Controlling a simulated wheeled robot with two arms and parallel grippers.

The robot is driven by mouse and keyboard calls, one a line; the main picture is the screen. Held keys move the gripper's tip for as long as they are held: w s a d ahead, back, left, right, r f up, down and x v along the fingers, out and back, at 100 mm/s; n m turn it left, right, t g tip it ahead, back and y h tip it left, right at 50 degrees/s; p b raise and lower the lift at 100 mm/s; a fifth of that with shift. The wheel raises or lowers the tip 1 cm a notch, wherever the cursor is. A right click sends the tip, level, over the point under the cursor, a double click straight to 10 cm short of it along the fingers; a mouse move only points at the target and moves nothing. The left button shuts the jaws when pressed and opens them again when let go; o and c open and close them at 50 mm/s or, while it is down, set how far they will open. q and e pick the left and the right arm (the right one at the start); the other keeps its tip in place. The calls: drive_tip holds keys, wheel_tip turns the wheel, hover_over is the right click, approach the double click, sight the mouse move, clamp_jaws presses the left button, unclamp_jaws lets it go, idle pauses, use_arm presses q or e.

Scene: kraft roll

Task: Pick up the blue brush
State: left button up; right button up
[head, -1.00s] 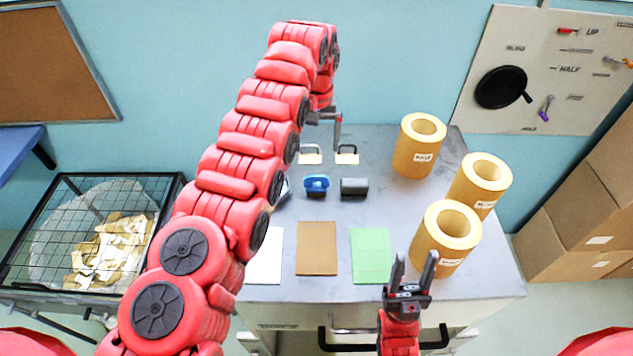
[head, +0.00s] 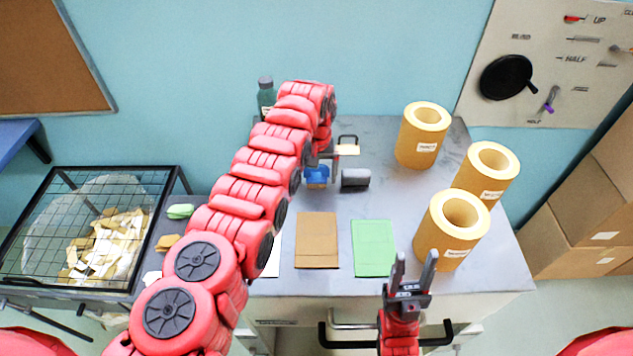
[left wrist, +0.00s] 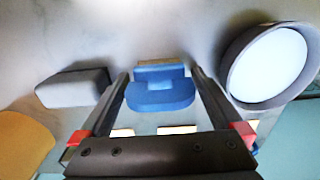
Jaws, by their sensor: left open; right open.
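The blue brush (head: 317,177) lies on the grey table, partly covered by my left arm and gripper in the head view. In the left wrist view the blue brush (left wrist: 160,90) shows between the two fingers. My left gripper (left wrist: 160,85) is open, with a finger on either side of the brush; I cannot tell whether they touch it. In the head view the left gripper (head: 325,160) is at the brush, mostly hidden by the arm. My right gripper (head: 413,272) is open and empty above the table's front edge.
A dark grey block (head: 355,178) lies close beside the brush; it also shows in the left wrist view (left wrist: 72,88). A round grey-rimmed thing (left wrist: 268,66) is on the other side. Brown (head: 317,240) and green (head: 374,248) sheets lie in front. Several kraft rolls (head: 424,135) stand at right.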

use_arm(q)
drive_tip(key=shift+r, duration=0.1)
drive_tip(key=shift+c, duration=0.9)
drive_tip(key=c, duration=1.2)
drive_tip(key=shift+r, duration=0.1)
